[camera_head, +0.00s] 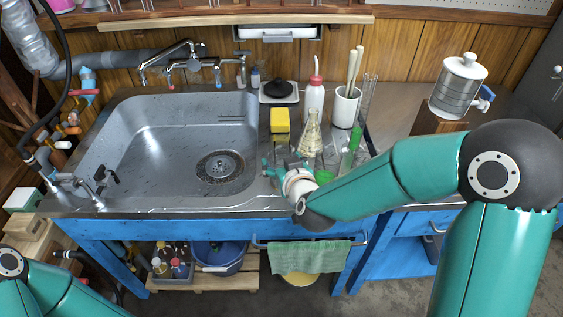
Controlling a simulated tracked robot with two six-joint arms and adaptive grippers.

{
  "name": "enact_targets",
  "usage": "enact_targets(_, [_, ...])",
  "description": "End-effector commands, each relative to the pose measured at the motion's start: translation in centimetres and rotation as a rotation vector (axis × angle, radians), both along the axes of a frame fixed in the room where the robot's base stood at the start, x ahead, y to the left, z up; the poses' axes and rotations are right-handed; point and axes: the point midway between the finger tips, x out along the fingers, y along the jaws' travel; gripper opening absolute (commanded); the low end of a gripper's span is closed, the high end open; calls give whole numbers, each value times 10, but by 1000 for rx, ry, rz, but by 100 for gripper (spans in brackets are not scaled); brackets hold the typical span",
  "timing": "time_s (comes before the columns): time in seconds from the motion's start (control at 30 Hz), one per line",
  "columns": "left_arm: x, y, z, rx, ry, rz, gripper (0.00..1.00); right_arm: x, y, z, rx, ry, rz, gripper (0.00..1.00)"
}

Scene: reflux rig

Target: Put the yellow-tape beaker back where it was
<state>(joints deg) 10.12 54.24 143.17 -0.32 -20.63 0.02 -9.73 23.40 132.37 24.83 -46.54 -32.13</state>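My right gripper (280,164) is at the counter strip right of the sink, in front of the yellow sponge. Its fingers are small and partly mixed with glassware behind, so I cannot tell whether they are open or hold anything. I cannot clearly make out a beaker with yellow tape. Clear glassware (335,150) stands just right of the gripper, partly hidden by my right arm. A conical flask (311,138) with a yellowish tint stands behind the gripper. My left arm shows at the lower left, but its gripper is out of view.
The steel sink (150,150) is empty. The yellow sponge (280,120), a red-tipped wash bottle (314,98), a white pot of rods (346,107) and a green-capped tube (353,142) crowd the strip. A steel canister (456,88) stands at right. A green towel (308,257) hangs in front.

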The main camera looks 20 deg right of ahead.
Motion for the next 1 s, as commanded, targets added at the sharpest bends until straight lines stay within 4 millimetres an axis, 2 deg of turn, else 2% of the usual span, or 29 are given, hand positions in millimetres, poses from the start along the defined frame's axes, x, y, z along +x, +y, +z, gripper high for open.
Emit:
enact_targets(0.43, [0, 0, 3, 0, 0, 0, 44, 0, 0, 3, 0, 0, 0, 87])
enact_targets(0.53, [0, 0, 2, 0, 0, 0, 44, -7, 0, 6, 0, -2, 1, 87])
enact_targets(0.67, [0, 0, 3, 0, 0, 0, 44, -24, 1, 13, 0, -2, 1, 87])
enact_targets(0.87, [0, 0, 8, 0, 0, 0, 44, -65, 2, 32, -1, -4, 4, 87])
enact_targets(1.0, [0, 0, -13, 0, 0, 0, 44, -83, 3, 34, 2, -9, 1, 87])
